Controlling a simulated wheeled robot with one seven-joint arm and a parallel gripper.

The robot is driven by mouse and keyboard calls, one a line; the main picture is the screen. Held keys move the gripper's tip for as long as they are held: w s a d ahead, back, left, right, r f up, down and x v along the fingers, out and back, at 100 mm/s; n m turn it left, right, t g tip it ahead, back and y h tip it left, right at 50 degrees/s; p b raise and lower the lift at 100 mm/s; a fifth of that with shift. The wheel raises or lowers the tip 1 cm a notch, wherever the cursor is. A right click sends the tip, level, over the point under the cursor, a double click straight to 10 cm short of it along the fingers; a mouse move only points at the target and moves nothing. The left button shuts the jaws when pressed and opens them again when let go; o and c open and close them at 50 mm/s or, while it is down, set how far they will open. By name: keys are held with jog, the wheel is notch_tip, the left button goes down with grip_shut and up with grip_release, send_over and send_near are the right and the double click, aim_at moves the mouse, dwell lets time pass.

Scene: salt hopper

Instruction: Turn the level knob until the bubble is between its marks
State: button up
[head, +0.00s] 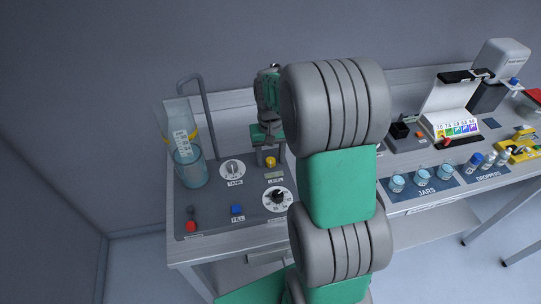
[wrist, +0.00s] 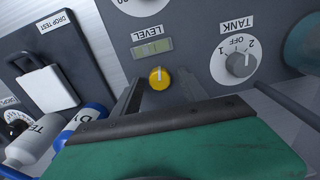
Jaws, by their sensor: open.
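The yellow level knob (wrist: 159,78) sits on the grey panel in the wrist view, with a pale line on its face. It also shows in the head view (head: 271,161). The greenish bubble vial (wrist: 152,47) lies beside the knob, next to the LEVEL label. Dark marks show in the vial, but the bubble's place against them is too small to tell. My gripper (wrist: 160,86) is open, its two dark fingers on either side of the knob. I cannot tell whether they touch it. In the head view my gripper (head: 268,141) hangs just above the knob.
The TANK knob (wrist: 241,64) is close by. A black dial (head: 277,199), a blue FILL button (head: 237,210) and a red-tipped lever (head: 191,225) are on the panel. A clear water vessel (head: 190,167) stands at left. Jars (head: 423,176) and droppers (head: 487,160) stand at right.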

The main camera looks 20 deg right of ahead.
aim_at(270, 160)
jog(key=shift+c, duration=0.5)
grip_shut()
jog(key=shift+m+b, duration=0.4)
jog(key=shift+m, duration=0.9)
jog(key=shift+o, duration=0.5)
grip_release()
notch_tip(270, 160, up, 8)
jog(key=shift+f+b, duration=0.1)
jog(key=shift+b, duration=0.55)
